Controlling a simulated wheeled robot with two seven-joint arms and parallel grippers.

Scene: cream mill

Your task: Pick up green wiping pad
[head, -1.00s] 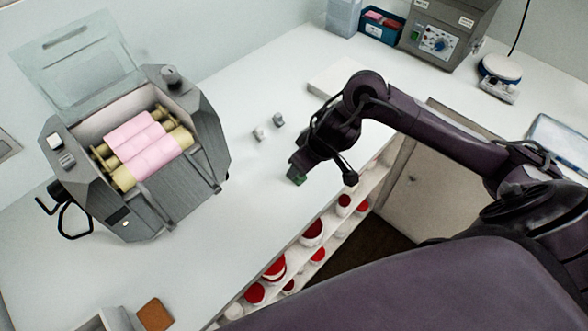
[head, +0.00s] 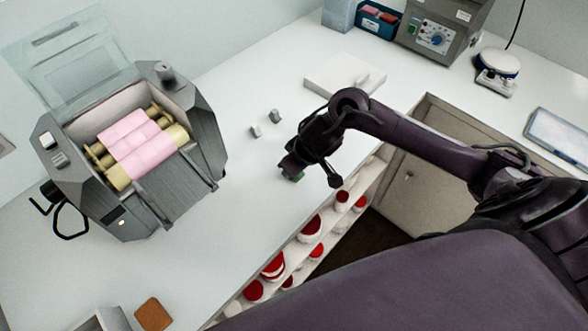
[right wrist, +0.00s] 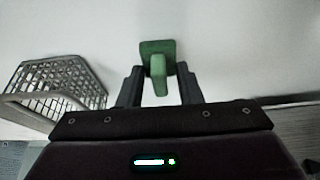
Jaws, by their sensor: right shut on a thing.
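The green wiping pad (right wrist: 157,47) is between the fingertips of my right gripper (right wrist: 158,85) in the right wrist view, with its raised green grip pointing back toward the palm. My right gripper is shut on it. In the head view my right gripper (head: 292,168) is low over the counter's front edge, and a little of the green pad (head: 298,177) shows beneath it. Whether the pad touches the counter cannot be told. My left gripper is not in view.
A grey mill with pink rollers (head: 138,145) stands at left on the white counter (head: 240,200). Two small grey pieces (head: 275,116) lie behind my gripper. A white slab (head: 345,75) lies farther back. Open shelves with red-and-white jars (head: 312,228) sit below the edge.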

